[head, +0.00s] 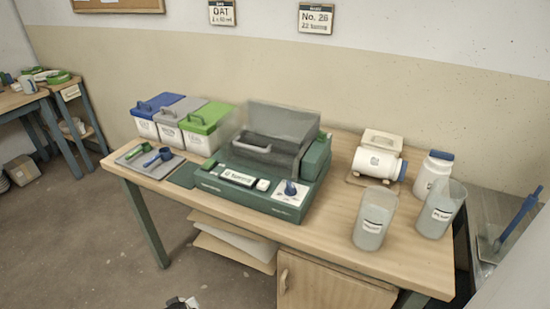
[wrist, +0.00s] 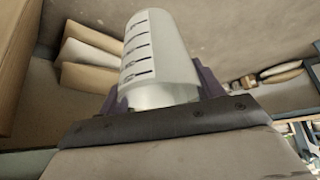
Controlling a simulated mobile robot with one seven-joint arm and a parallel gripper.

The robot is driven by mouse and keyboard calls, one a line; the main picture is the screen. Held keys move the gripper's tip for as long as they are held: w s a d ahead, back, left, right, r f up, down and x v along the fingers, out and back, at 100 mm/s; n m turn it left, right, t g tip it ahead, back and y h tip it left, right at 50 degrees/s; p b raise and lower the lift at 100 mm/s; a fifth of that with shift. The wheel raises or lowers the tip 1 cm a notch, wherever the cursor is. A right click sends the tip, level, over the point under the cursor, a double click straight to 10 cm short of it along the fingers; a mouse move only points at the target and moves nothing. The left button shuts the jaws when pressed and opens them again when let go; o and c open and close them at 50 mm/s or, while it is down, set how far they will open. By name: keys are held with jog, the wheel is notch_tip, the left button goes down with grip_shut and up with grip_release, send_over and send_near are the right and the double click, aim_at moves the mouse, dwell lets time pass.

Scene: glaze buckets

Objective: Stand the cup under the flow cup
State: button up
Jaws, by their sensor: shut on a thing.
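A white, slightly see-through cup (wrist: 158,45) with dark measuring marks fills the middle of the wrist view. My gripper (wrist: 160,88) is shut on it, with a dark purple finger on each side. The cup looks empty, but its inside is only partly seen. In the head view a small dark and white piece shows at the bottom edge; I cannot tell if it is my gripper. I cannot make out a flow cup in either view.
A wooden table (head: 335,232) carries a green machine with a clear lid (head: 288,122), lidded bins (head: 205,127), a tray of scoops (head: 128,158), two labelled beakers (head: 375,220), a white jar (head: 433,172) and a jar lying on its side (head: 378,163).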

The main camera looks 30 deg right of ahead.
notch_tip(320, 180, up, 8)
jog(key=p, duration=0.6)
jog(key=shift+r, duration=0.1)
